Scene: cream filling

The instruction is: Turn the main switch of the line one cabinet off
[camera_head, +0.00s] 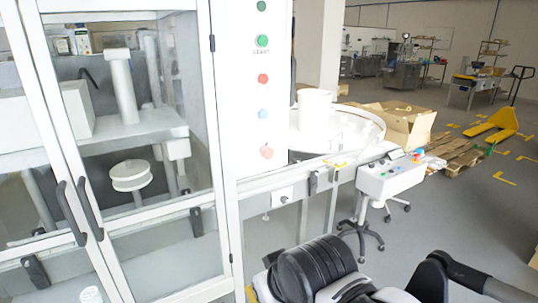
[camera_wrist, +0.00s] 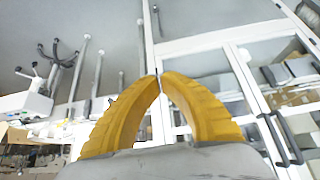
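The white cabinet (camera_head: 222,130) with glazed doors fills the left of the head view. Its front panel (camera_head: 245,100) carries a column of round buttons: green ones at the top, then red, blue, and a larger red one (camera_head: 266,151). A small white box with a dark knob (camera_head: 283,196) sits below and right of the panel. I cannot tell which part is the main switch. My gripper (camera_wrist: 160,76) has two yellow fingers with tips together and nothing between them. In the wrist view the cabinet doors (camera_wrist: 232,60) lie behind it, apart from it. The head view does not show the fingers.
Black door handles (camera_head: 80,210) stick out at the cabinet's front. A white control box (camera_head: 388,178) and a wheeled chair base (camera_head: 362,236) stand right of it. Cardboard (camera_head: 400,122), wooden pallets (camera_head: 452,158) and a yellow pallet truck (camera_head: 495,124) are farther back. Grey floor is open at right.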

